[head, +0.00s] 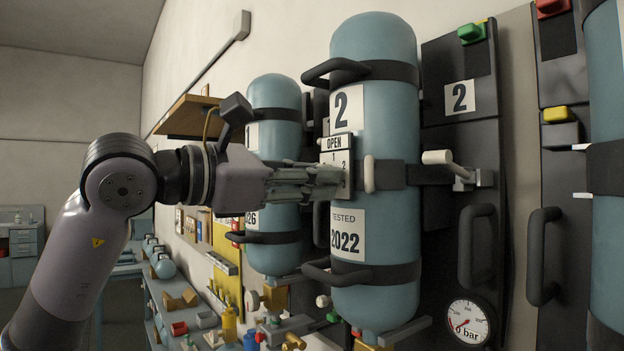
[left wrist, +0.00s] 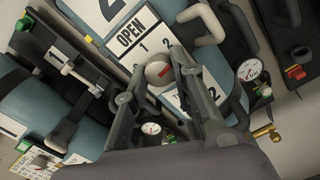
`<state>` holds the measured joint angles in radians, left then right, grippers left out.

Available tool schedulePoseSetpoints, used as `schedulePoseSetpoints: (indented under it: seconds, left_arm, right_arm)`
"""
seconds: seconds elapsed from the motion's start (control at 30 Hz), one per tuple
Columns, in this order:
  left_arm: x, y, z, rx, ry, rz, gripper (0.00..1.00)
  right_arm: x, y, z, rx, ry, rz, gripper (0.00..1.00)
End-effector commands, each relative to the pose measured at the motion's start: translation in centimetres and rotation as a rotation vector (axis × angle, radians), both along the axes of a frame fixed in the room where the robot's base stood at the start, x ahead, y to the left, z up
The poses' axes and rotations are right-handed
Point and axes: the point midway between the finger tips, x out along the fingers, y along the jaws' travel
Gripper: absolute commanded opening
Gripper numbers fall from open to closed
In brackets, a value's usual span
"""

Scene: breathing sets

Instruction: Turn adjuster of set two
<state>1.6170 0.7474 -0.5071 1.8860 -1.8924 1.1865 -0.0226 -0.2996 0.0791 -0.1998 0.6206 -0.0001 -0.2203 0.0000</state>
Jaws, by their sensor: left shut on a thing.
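Set two is a blue-grey cylinder (head: 375,120) strapped to a dark back plate, with a "2" label and a "TESTED 2022" label. A white dial plate (head: 335,147) marked OPEN, 1 and 2 sits at its left side; it also shows in the left wrist view (left wrist: 133,36). My left gripper (head: 338,178) reaches in from the left at this plate. In the left wrist view its fingers (left wrist: 158,66) are shut on a round grey knob with a red mark, the adjuster (left wrist: 159,73). In the head view the fingers hide the adjuster. My right gripper is not in view.
Set one's cylinder (head: 274,115) stands just behind, left of set two. Black handles (head: 475,245), a white-tipped lever (head: 437,157) and a pressure gauge (head: 468,321) stand to the right. A wooden shelf (head: 188,117) juts from the wall above my arm.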

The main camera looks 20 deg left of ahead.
Motion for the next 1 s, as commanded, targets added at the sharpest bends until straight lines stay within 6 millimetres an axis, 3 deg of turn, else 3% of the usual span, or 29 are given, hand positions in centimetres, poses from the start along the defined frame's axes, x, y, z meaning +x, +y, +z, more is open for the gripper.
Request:
schedulePoseSetpoints:
  seconds: [0.5, 1.0]
  left_arm:
    - [0.05, 0.08, 0.08, 0.36, -0.282, 0.004, 0.0]
    - [0.06, 0.08, 0.12, 0.525, -0.41, 0.004, 0.0]
  right_arm:
    - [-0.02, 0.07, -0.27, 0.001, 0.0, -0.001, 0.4]
    - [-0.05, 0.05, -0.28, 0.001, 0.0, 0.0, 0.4]
